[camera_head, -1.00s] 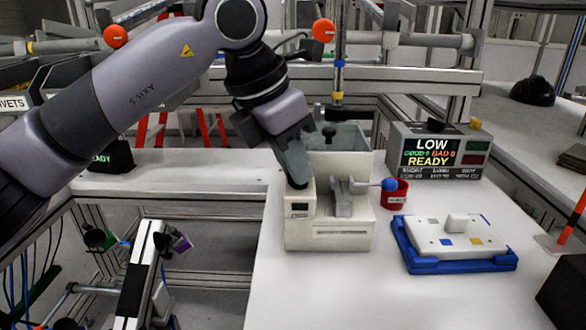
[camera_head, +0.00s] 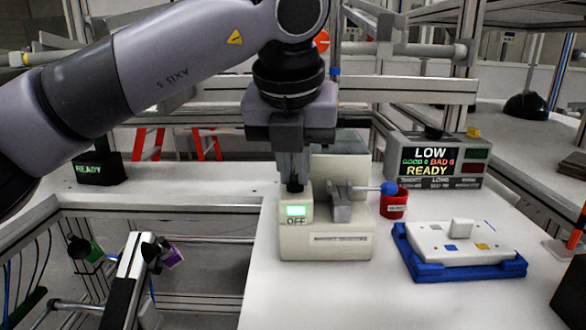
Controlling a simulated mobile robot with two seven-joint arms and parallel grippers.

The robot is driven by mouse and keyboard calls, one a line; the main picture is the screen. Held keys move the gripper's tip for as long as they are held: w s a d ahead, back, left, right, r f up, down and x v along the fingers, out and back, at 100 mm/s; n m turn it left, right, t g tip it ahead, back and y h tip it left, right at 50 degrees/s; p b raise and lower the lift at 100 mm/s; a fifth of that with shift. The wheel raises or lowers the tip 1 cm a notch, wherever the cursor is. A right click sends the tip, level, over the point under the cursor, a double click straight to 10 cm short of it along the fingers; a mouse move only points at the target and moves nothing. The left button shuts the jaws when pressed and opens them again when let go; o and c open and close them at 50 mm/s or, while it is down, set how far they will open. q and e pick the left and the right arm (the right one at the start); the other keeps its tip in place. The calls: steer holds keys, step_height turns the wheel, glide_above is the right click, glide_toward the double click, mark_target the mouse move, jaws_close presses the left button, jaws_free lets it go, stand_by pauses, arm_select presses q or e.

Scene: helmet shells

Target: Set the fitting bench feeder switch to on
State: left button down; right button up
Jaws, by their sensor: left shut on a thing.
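The feeder (camera_head: 330,243) is a cream box-shaped machine on the white bench, with a small green-lit display (camera_head: 296,211) and the word OFF under it. A dark knob (camera_head: 294,187), which looks like the switch, stands on its top left, just behind the display. My left gripper (camera_head: 294,180) points straight down and is shut on this knob. The fingers and the back of the feeder hide part of the knob, so its exact setting cannot be told. My right gripper is not in view.
A blue-knobbed lever (camera_head: 388,188) sticks out right of the feeder, near a red cup (camera_head: 393,207). A blue tray (camera_head: 470,268) with a white plate lies further right. Behind stands a status box (camera_head: 440,182) reading LOW and READY. The bench front is clear.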

arm_select(q)
steer(key=shift+n+y, duration=0.3)
steer(key=shift+n, duration=0.3)
steer(key=c, duration=1.5)
jaws_free()
steer(key=shift+o, duration=0.2)
steer(key=v, duration=0.7)
steer(key=shift+s+r, duration=0.1)
steer(key=shift+r, duration=0.05)
